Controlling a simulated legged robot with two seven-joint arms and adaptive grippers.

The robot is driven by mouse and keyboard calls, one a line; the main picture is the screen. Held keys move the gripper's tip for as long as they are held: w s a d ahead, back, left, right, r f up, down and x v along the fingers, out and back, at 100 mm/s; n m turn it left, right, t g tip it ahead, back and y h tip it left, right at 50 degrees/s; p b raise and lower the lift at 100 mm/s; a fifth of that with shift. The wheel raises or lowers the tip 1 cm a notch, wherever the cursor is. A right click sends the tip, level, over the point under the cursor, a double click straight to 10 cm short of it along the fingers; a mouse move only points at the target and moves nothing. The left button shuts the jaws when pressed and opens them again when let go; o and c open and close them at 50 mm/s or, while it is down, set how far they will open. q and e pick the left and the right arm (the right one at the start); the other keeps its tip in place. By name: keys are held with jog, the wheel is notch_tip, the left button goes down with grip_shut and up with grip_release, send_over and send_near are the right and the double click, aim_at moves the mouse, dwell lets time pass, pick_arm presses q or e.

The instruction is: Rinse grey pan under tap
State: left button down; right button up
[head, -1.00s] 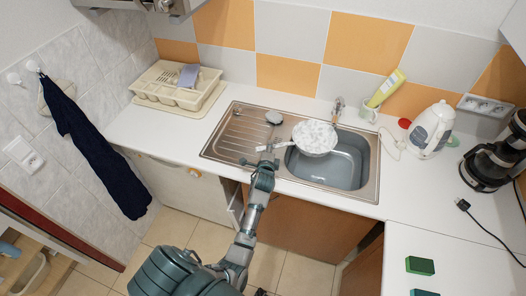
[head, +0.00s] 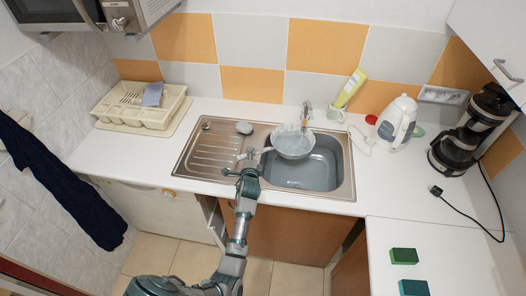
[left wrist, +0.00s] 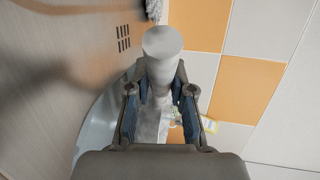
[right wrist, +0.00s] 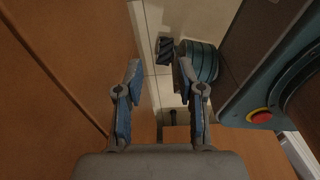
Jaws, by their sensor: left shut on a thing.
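The grey pan (head: 293,144) is over the sink basin (head: 322,172), under or close beside the tap (head: 306,112); its inside looks pale and streaky, and I cannot tell whether water is running. My left gripper (head: 247,168) is shut on the pan's handle at the front edge of the sink. In the left wrist view, the rounded end of the grey handle (left wrist: 162,42) stands between the fingers (left wrist: 158,85). My right gripper (right wrist: 160,78) shows only in its wrist view, open and empty, low down between brown cabinet fronts above the floor.
A dish rack (head: 140,105) stands left, a mug with a yellow bottle (head: 350,88) behind the sink, a kettle (head: 397,122) and coffee maker (head: 470,135) right. Sponges (head: 404,256) lie front right.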

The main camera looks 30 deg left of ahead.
pick_arm(q)
jog(key=shift+r, duration=0.1)
dwell(0.3)
jog(key=shift+s, duration=0.2)
jog(key=s+p, duration=0.2)
jog(key=s, duration=0.1)
jog(key=s+d+p, duration=0.1)
jog(key=s+p, duration=0.1)
jog(key=s, duration=0.2)
jog(key=s+d+p, duration=0.1)
jog(key=s+p, duration=0.2)
jog(key=s, duration=0.1)
jog(key=shift+s+d, duration=0.2)
jog(key=shift+s, duration=0.05)
jog(key=shift+s+d, duration=0.2)
jog(key=shift+s, duration=0.7)
